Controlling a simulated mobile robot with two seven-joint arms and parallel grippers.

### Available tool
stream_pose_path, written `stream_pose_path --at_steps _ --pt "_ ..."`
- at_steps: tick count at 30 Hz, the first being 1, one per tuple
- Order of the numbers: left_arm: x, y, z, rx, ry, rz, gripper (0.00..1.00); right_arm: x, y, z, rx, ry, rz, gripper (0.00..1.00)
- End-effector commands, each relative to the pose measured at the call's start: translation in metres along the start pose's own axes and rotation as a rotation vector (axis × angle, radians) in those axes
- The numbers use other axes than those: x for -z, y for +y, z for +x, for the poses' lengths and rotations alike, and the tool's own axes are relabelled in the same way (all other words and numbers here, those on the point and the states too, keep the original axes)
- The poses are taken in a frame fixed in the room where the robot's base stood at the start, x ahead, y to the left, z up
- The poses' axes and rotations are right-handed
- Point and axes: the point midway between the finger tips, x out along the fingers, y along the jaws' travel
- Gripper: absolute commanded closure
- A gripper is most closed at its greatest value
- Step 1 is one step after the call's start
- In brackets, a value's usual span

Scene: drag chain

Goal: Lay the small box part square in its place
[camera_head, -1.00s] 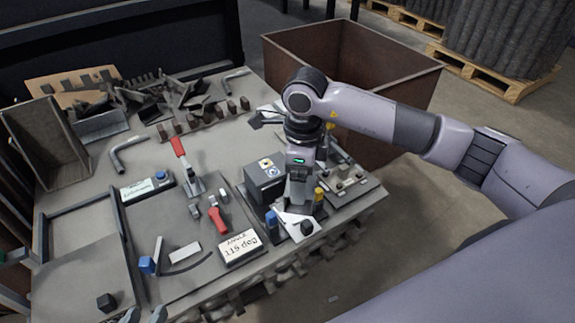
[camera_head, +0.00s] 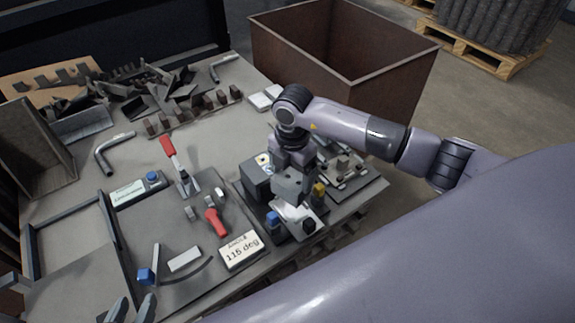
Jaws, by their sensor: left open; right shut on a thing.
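My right gripper (camera_head: 292,203) points down over a dark fixture at the right front of the table. It is shut on a pale, flat-sided metal piece (camera_head: 303,214), likely the small box part. The gripper hides part of this piece, and I cannot tell whether it sits flat in the fixture. A blue-topped post (camera_head: 273,219), a yellow-topped post (camera_head: 319,189) and a black knob (camera_head: 309,226) stand close around it. My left gripper (camera_head: 132,311) is open and empty at the bottom left edge, mostly cut off.
A dark grey box with buttons (camera_head: 257,179) stands just left of the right gripper. A rusty bin (camera_head: 345,45) stands behind the table. Scrap metal lies at the back left.

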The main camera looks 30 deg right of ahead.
Motion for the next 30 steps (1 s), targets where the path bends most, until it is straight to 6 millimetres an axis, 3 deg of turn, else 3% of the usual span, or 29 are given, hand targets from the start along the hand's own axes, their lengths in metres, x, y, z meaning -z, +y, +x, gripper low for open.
stream_pose_path --at_steps 3,9,24,30 --pt "0.000 -0.001 -0.001 0.004 -0.002 0.006 0.57 -0.001 -0.002 0.007 0.001 0.002 0.153 0.70" --pt "-0.001 -0.001 -0.001 0.006 -0.003 0.010 0.57 -0.002 -0.002 0.011 -0.002 0.001 0.272 0.70" --pt "0.000 -0.003 -0.004 0.011 -0.013 0.005 0.57 -0.002 -0.003 0.009 0.000 0.000 0.278 0.70" --pt "-0.004 0.000 0.001 0.004 -0.001 0.009 0.57 -0.002 -0.003 0.026 0.000 0.001 0.278 0.70"
